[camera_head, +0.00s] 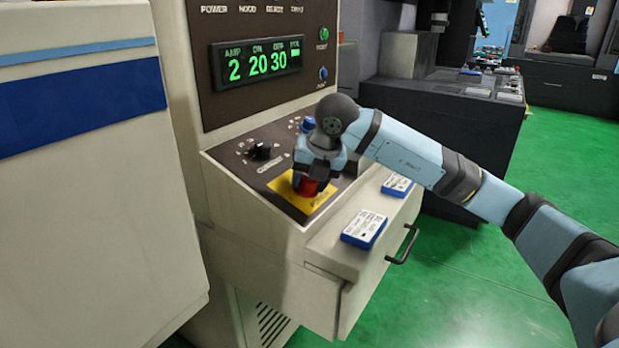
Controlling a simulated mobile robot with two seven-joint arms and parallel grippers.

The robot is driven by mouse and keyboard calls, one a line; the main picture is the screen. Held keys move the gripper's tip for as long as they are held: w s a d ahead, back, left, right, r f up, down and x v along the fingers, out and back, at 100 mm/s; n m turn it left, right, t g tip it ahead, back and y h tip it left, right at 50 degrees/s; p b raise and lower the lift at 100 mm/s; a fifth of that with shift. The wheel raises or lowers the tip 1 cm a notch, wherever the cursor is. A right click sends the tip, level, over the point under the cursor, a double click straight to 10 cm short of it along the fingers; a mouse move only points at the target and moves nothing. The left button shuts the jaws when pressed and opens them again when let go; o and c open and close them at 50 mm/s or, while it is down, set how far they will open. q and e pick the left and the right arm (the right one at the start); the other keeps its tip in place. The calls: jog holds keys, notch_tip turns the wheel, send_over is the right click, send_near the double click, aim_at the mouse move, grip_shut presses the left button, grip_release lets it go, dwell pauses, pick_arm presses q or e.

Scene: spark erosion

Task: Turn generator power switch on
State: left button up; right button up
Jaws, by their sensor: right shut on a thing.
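The generator cabinet has a sloped brown control panel (240,152). On it is a yellow plate (287,194) with a red knob (308,187), which looks like the power switch. My right gripper (312,180) points down over the plate and is shut on the red knob. The gripper and wrist hide the top of the knob, so its turned position cannot be read. The green display (258,65) above is lit and reads 2, 20, 30. My left gripper is not in view.
A black knob (261,150) sits left of my gripper, and a blue knob (308,123) behind it. Two blue-and-white boxes, one nearer (364,228) and one farther (397,185), lie on the ledge above a drawer handle (403,245). A beige cabinet (85,210) stands at left.

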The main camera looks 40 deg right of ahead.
jog(key=shift+a+f+m, duration=0.1)
jog(key=shift+f+m, duration=0.1)
jog(key=shift+m, duration=0.7)
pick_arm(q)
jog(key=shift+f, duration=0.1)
pick_arm(e)
jog(key=o, duration=0.9)
jog(key=shift+r, duration=0.15)
jog(key=shift+s+r, duration=0.1)
jog(key=shift+r, duration=0.15)
pick_arm(q)
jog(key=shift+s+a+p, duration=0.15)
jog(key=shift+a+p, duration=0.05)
jog(key=shift+p, duration=0.85)
pick_arm(e)
jog(key=v, duration=1.3)
